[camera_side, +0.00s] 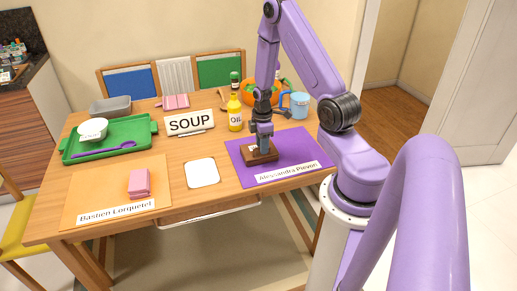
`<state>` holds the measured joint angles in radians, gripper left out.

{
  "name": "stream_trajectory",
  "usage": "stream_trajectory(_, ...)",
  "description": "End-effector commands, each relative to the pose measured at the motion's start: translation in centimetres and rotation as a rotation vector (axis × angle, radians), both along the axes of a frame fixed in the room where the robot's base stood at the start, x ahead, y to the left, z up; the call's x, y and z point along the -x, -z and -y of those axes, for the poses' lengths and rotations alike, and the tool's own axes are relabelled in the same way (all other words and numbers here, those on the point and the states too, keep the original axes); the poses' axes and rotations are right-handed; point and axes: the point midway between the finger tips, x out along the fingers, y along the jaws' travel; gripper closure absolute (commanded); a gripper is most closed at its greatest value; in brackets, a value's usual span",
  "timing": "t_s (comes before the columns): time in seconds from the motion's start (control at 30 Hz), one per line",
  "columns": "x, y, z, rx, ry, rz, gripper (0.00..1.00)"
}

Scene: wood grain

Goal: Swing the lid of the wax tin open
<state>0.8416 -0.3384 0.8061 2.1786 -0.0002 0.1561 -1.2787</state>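My gripper (264,147) points straight down over the purple mat (300,150) at the right of the table. Its fingertips are at or just above a small dark brown, flat, box-like thing (272,157) with a light patch on top. This may be the wax tin, but no label on it can be read. I cannot tell whether its lid is shut, or whether my gripper touches it. The gap between my fingers is too small to make out.
An orange bowl (262,97), a blue mug (299,105) and a yellow oil bottle (235,114) stand behind. A pink block (139,184) lies on the orange mat (95,188).

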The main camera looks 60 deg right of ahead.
Motion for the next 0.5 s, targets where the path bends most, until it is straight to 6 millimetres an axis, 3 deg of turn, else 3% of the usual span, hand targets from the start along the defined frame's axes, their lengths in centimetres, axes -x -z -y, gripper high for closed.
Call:
stream_trajectory(0.03, 0.0, -0.01, 0.0, 0.0, 0.0, 0.0, 0.65)
stream_trajectory(0.17, 0.01, -0.02, 0.0, 0.0, 0.0, 0.0, 0.94)
stream_trajectory(0.5, -0.13, -0.31, 0.14, 0.0, 0.0, 0.0, 0.93)
